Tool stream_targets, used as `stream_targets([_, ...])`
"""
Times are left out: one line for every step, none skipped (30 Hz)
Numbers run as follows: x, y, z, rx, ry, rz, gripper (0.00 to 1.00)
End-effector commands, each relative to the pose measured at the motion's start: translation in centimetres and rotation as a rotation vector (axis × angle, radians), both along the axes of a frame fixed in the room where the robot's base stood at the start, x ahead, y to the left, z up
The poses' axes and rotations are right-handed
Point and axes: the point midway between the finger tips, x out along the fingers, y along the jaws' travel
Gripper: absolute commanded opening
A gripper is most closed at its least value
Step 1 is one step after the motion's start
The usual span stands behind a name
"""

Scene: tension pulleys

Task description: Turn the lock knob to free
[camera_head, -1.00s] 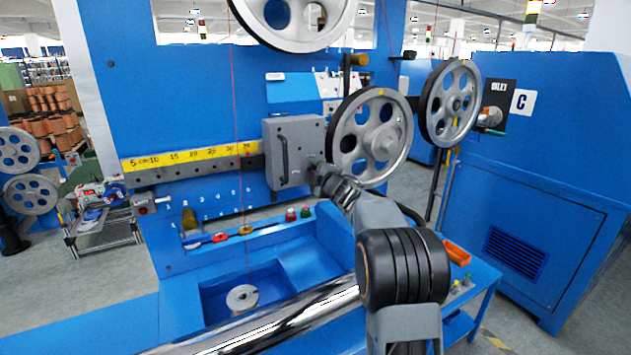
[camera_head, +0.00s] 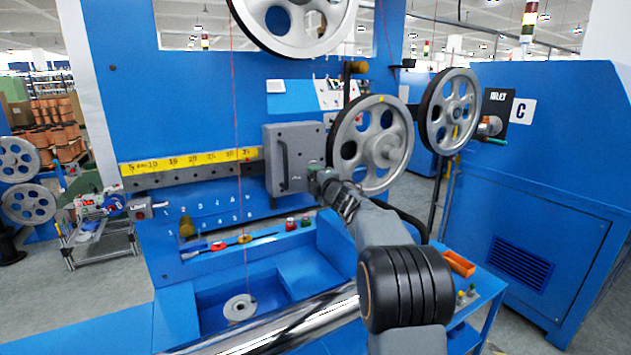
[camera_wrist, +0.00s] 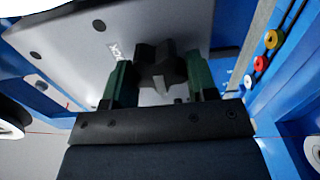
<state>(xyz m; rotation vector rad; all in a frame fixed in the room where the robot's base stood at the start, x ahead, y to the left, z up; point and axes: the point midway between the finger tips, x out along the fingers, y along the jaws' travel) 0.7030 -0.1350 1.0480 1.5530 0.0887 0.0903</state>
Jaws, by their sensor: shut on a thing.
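The lock knob (camera_wrist: 165,70) is a black lobed knob on the face of the grey carriage block (camera_head: 288,142). In the wrist view it sits between the two dark green fingers of my gripper (camera_wrist: 160,78), which is shut on it. White lettering (camera_wrist: 115,50) shows beside the knob, partly hidden by the left finger. In the head view my gripper (camera_head: 317,173) is at the lower right edge of the block, and the knob is hidden behind it there.
A large spoked pulley (camera_head: 350,140) stands just right of the block, close to my wrist. The yellow scale (camera_head: 190,162) runs left from the block.

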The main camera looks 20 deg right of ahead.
Motion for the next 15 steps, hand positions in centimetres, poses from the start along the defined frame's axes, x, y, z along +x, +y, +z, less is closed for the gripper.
stream_targets([-0.01,-0.04,-0.03,-0.002,0.001,-0.001,0.29])
stream_targets([-0.01,-0.04,-0.03,-0.002,0.001,-0.001,0.29])
stream_targets([-0.01,-0.04,-0.03,-0.002,0.001,-0.001,0.29])
stream_targets([-0.01,-0.04,-0.03,-0.002,0.001,-0.001,0.29])
stream_targets([-0.01,-0.04,-0.03,-0.002,0.001,-0.001,0.29])
stream_targets([-0.01,-0.04,-0.03,-0.002,0.001,-0.001,0.53])
stream_targets([-0.01,-0.04,-0.04,-0.001,0.001,-0.001,0.56])
stream_targets([-0.01,-0.03,-0.03,-0.001,0.001,-0.001,0.59])
stream_targets([-0.01,-0.03,-0.03,-0.001,0.001,-0.001,0.63])
stream_targets([0.0,-0.03,-0.03,-0.001,0.001,-0.001,0.66])
stream_targets([0.0,-0.02,-0.03,-0.001,0.001,-0.001,0.69])
stream_targets([0.0,-0.02,-0.03,0.0,0.001,0.0,0.73])
stream_targets([0.0,-0.01,-0.02,0.0,0.001,0.0,0.76])
stream_targets([0.0,-0.01,-0.02,0.0,0.001,0.0,0.78])
stream_targets([0.0,0.0,-0.02,0.0,0.0,0.0,0.78])
